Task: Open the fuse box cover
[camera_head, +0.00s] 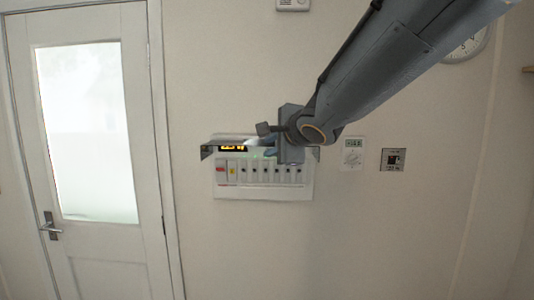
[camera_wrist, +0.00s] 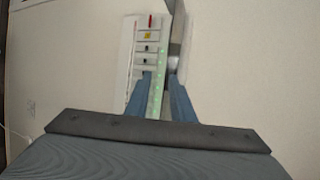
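The white fuse box (camera_head: 262,191) is on the wall in the middle of the head view, its row of switches exposed. Its cover (camera_head: 208,152) stands raised outward along the box's top, seen nearly edge-on. My gripper (camera_head: 270,147) is at the top of the box, over its right half, and hides part of it and the cover. In the wrist view the fuse box (camera_wrist: 148,48) is ahead, with the grey cover (camera_wrist: 177,30) along its right side. My two blue fingers (camera_wrist: 163,90) are apart, a green-dotted strip showing between them. I cannot tell whether they touch the cover.
A thermostat (camera_head: 353,153) and a small panel (camera_head: 394,160) are on the wall right of the box. A white door (camera_head: 95,240) with a handle is at left. A clock (camera_head: 468,46) is partly behind my arm. The wall below the box is clear.

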